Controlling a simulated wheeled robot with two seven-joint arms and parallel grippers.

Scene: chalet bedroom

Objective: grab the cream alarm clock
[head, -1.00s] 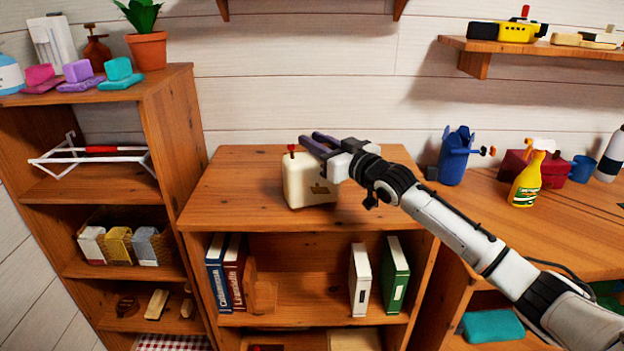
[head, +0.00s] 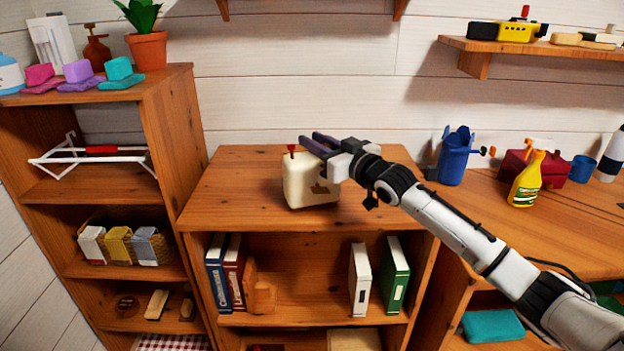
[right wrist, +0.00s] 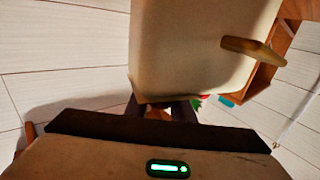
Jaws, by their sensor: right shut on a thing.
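The cream alarm clock (head: 305,182) is a boxy block with rounded edges and a red knob on top. It stands on the top of the low wooden bookcase in the head view. In the right wrist view the clock (right wrist: 190,50) fills the upper middle, with a tan piece sticking out of its face. My right gripper (head: 318,146) reaches in from the right and is shut on the clock at its upper part. The exact contact is hidden in both views. My left gripper is not in view.
The bookcase top (head: 235,190) is otherwise bare. A taller shelf (head: 160,110) with a potted plant (head: 148,48) stands to the left. A wall shelf (head: 540,50) hangs at the upper right.

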